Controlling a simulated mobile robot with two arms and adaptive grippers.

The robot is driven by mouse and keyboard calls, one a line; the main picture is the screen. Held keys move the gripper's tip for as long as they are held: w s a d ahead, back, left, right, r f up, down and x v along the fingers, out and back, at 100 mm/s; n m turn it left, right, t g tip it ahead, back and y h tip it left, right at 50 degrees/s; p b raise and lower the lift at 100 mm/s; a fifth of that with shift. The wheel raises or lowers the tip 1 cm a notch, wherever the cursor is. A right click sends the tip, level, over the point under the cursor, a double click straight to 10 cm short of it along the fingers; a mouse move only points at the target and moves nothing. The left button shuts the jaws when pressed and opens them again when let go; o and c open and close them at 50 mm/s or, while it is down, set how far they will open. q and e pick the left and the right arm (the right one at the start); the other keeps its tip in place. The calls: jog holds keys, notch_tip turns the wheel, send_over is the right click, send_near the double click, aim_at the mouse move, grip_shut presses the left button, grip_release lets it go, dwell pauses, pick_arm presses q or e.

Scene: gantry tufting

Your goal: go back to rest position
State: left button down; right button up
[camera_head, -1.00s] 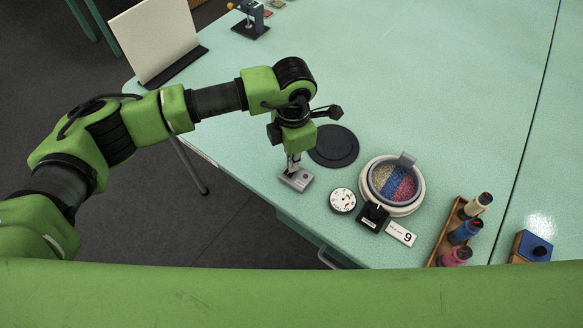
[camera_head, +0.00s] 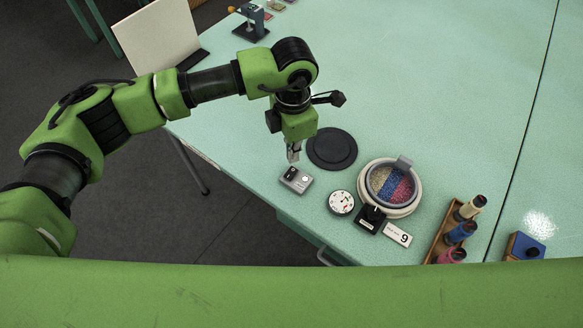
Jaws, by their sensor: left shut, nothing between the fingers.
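My left gripper (camera_head: 293,154) points down above the table's near edge, at the end of the green arm from the left. It is shut and empty. Just below it, a small grey box (camera_head: 297,179) with a dark button and a light round spot lies on the table. The gripper is apart from this box. My right gripper is not in view.
A black round pad (camera_head: 332,149) lies right of the gripper. The table's far middle is clear.

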pick_arm(q)
jog(key=shift+r, duration=0.65)
